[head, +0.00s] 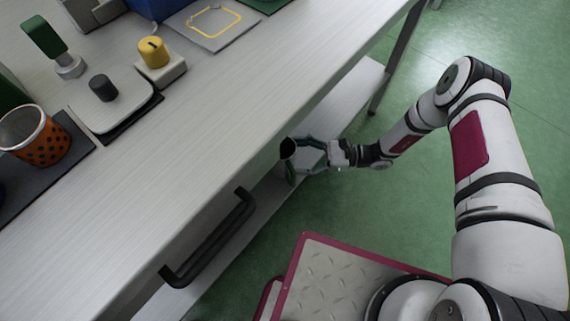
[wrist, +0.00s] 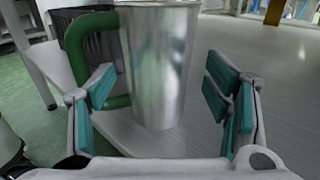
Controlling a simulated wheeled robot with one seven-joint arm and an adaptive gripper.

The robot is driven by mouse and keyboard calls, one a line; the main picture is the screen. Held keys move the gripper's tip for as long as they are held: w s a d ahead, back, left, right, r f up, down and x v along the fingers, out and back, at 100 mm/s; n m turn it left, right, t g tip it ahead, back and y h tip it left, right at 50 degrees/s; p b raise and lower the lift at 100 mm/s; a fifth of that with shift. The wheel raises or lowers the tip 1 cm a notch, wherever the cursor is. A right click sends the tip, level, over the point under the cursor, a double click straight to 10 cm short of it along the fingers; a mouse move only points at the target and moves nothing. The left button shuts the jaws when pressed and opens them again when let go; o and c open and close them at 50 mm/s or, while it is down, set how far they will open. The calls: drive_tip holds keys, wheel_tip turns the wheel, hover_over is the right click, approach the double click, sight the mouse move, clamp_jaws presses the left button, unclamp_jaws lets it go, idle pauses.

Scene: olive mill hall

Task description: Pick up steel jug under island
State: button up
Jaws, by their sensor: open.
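The steel jug (wrist: 160,70) fills the middle of the wrist view, upright on a pale shelf (wrist: 190,142), with a green handle (wrist: 112,55) on its left side. My gripper (wrist: 163,100) is open, with a teal-padded finger on each side of the jug. The left finger is close to the handle; I cannot tell if it touches. In the head view my gripper (head: 300,158) reaches in under the worktop edge, and only the dark mouth and a little of the jug (head: 287,148) show there. The worktop hides the rest.
The island worktop (head: 215,125) overhangs the lower shelf (head: 345,95). A black bar handle (head: 212,240) sticks out at the front. A spotted orange cup (head: 40,140) and a yellow knob (head: 153,52) stand on top. Green floor (head: 400,215) is clear at right.

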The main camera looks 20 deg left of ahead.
sight(285, 156)
drive_tip(key=shift+b+x, duration=0.65)
drive_tip(key=shift+x, duration=1.5)
drive_tip(key=shift+s+r, duration=0.1)
drive_tip(key=shift+r, duration=0.05)
drive_tip(key=c, duration=1.2)
drive_tip(key=shift+r, duration=0.1)
